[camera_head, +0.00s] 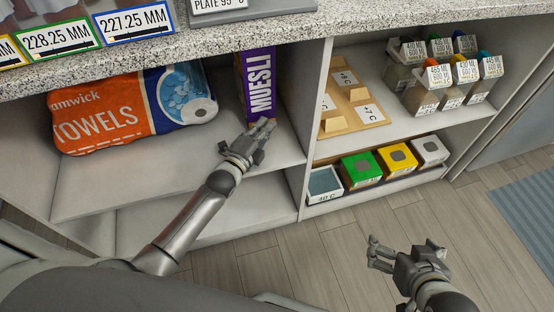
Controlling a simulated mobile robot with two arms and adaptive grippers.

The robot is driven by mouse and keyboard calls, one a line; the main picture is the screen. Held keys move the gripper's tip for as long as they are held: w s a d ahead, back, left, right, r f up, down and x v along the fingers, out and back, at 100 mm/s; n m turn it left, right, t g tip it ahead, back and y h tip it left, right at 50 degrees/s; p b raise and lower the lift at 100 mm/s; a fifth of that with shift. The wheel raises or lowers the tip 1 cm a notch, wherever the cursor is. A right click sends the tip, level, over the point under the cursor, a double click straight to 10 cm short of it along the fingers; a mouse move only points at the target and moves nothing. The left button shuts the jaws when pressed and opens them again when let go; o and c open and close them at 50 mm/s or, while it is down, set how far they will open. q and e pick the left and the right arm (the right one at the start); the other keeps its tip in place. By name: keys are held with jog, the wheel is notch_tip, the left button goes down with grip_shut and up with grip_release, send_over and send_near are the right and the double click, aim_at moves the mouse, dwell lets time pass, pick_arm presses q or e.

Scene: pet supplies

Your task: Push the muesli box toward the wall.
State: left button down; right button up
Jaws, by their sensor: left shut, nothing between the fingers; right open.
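The muesli box (260,82) is purple with white lettering and a tan side. It stands upright on the upper shelf of the left compartment, beside the divider. My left gripper (266,127) is shut and empty, with its fingertips at the lower front of the box. I cannot tell whether they touch it. My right gripper (405,246) is open and empty over the floor at the lower right, away from the shelves. The back wall behind the box is hidden by the counter edge and the box.
A towels pack (130,110) lies left of the box, with bare shelf between. The divider (312,110) stands close on the right. The granite counter (300,25) overhangs above.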

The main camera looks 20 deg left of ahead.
aim_at(257, 119)
pick_arm(q)
jog(key=w+a, duration=0.1)
jog(key=w+a+b, duration=0.1)
jog(key=w, duration=0.1)
jog(key=shift+w+a+f, duration=0.1)
jog(key=shift+w+a, duration=0.1)
jog(key=shift+w, duration=0.1)
jog(key=shift+w+a, duration=0.2)
pick_arm(e)
jog(key=w+a+r+t+y, duration=0.1)
jog(key=w+a+r+t, duration=0.1)
jog(key=w+r+t, duration=0.1)
jog(key=shift+w+r+t, duration=0.4)
jog(key=shift+w+r, duration=0.35)
jog(key=shift+w, duration=0.15)
jog(key=shift+d, duration=0.1)
